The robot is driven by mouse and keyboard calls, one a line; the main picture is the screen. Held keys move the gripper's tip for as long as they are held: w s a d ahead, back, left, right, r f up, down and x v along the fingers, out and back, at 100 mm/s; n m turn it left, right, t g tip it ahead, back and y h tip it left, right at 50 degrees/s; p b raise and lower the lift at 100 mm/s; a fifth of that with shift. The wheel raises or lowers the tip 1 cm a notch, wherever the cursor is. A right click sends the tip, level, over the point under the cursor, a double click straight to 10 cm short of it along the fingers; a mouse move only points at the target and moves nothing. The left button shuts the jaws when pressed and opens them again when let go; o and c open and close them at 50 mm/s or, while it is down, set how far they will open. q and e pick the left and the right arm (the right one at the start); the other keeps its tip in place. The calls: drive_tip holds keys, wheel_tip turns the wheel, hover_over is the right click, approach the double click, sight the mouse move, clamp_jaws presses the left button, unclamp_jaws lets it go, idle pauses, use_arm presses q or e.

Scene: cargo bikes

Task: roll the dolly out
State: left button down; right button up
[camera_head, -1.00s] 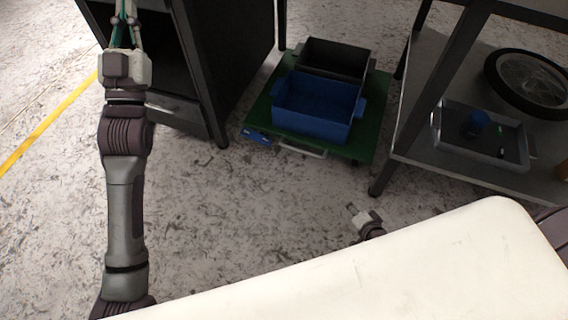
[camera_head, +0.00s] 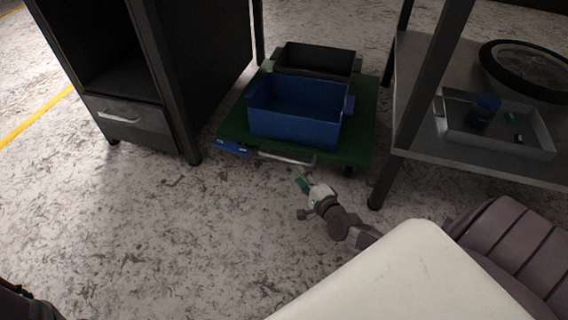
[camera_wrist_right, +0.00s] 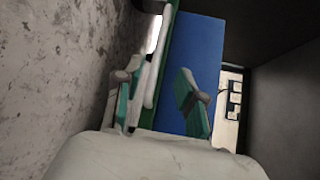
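The green dolly (camera_head: 358,138) stands on the floor between a dark cabinet and a table frame, in the upper middle of the head view. It carries a blue crate (camera_head: 295,128) and a dark crate (camera_head: 318,61) behind it. Its pale handle (camera_head: 287,158) is on the near edge. My right gripper (camera_head: 304,184) is just in front of the handle, reaching toward it. In the right wrist view its teal-padded fingers (camera_wrist_right: 162,88) are apart, and the handle (camera_wrist_right: 151,85) shows between them, nearer the left finger. I cannot tell whether they touch. My left gripper is out of view.
The dark cabinet (camera_head: 172,85) with a drawer stands left of the dolly. The table's leg (camera_head: 383,180) is close on the right; its lower shelf holds a grey tray (camera_head: 500,143) and a wheel (camera_head: 530,70). The floor (camera_head: 180,235) in front is clear.

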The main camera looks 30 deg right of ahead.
sight(286, 158)
drive_tip(key=w+b, duration=0.1)
drive_tip(key=w, duration=0.2)
drive_tip(key=w+f+b, duration=0.1)
drive_tip(key=w+b, duration=0.1)
drive_tip(key=w, duration=0.1)
drive_tip(key=w+b, duration=0.1)
drive_tip(key=w, duration=0.2)
drive_tip(key=shift+w+d+f, duration=0.15)
drive_tip(key=shift+d+f, duration=0.15)
drive_tip(key=shift+f, duration=0.05)
drive_tip(key=shift+w, duration=0.45)
clamp_jaws()
